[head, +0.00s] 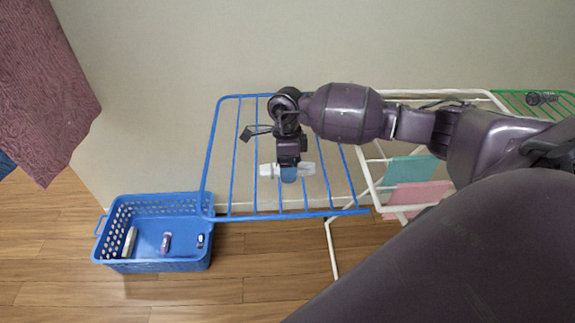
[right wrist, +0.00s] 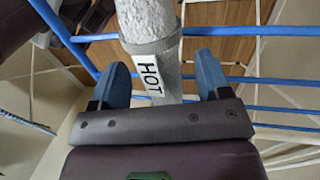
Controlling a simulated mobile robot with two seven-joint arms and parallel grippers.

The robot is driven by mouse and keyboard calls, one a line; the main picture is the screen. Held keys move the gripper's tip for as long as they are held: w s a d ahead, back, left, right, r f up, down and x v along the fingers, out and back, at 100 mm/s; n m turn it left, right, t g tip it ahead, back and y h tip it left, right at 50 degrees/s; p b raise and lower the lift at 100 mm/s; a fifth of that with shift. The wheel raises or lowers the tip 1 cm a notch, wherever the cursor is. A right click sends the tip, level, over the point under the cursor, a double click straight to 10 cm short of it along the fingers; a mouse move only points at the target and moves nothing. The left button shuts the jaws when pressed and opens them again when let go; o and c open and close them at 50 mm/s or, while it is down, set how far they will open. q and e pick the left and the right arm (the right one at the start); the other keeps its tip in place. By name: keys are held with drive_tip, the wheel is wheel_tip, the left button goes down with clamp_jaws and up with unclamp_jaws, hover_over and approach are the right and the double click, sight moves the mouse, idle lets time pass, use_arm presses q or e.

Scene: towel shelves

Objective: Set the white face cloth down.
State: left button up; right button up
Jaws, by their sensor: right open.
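The white face cloth (head: 308,169) is a rolled white cloth at the blue section of the drying rack (head: 230,216). It shows on both sides of my right gripper (head: 289,177) in the head view. In the right wrist view the roll (right wrist: 148,20) has a grey band and a label reading HOT. My right gripper (right wrist: 164,82) is open, with a blue finger on each side of the roll and gaps visible beside it. The roll appears to lie across the blue bars; the exact contact is hidden. My left gripper is not in view.
A blue basket (head: 152,265) on the floor at left holds a few small rolls. Teal (head: 408,170) and pink (head: 418,193) cloths hang on the rack's white section. A dark roll (head: 541,98) lies on the green section. A pinkish towel (head: 45,100) hangs upper left.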

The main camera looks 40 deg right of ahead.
drive_tip(key=shift+r, duration=0.1)
drive_tip(key=v, duration=1.2)
drive_tip(key=shift+a, duration=0.15)
